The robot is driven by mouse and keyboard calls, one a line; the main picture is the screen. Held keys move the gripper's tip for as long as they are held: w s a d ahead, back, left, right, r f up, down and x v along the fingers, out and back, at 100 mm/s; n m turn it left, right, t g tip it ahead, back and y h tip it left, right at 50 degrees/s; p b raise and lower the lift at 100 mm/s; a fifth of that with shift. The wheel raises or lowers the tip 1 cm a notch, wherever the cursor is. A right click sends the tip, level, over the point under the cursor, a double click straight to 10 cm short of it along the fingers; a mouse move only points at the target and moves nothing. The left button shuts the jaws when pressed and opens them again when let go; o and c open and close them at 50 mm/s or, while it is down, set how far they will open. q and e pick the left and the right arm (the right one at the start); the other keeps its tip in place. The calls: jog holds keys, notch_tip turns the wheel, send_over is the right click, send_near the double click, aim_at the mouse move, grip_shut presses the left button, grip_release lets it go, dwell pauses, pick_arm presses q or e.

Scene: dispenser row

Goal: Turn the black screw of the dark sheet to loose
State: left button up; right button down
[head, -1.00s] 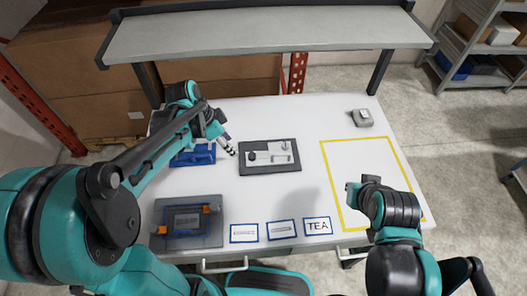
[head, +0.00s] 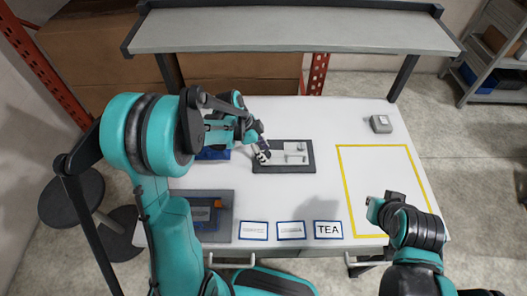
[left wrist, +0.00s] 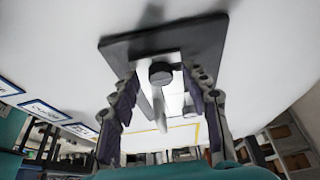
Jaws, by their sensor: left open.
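The dark sheet (head: 300,169) lies on the white table and carries a pale plate with small fittings. In the left wrist view the dark sheet (left wrist: 205,35) fills the upper middle. The black screw (left wrist: 160,72) has a round knob-like head and stands on the pale plate there. My left gripper (head: 263,156) is over the left part of the sheet. In the left wrist view my left gripper (left wrist: 162,90) is open, with one finger on each side of the screw; contact cannot be told. In the head view the gripper hides the screw.
A grey fixture (head: 225,228) stands at the front left, partly behind my left arm. A yellow-outlined area (head: 375,147) at right is empty. A small grey device (head: 381,124) stands behind it. A shelf (head: 290,32) overhangs the back.

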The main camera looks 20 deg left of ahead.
pick_arm(q)
grip_shut()
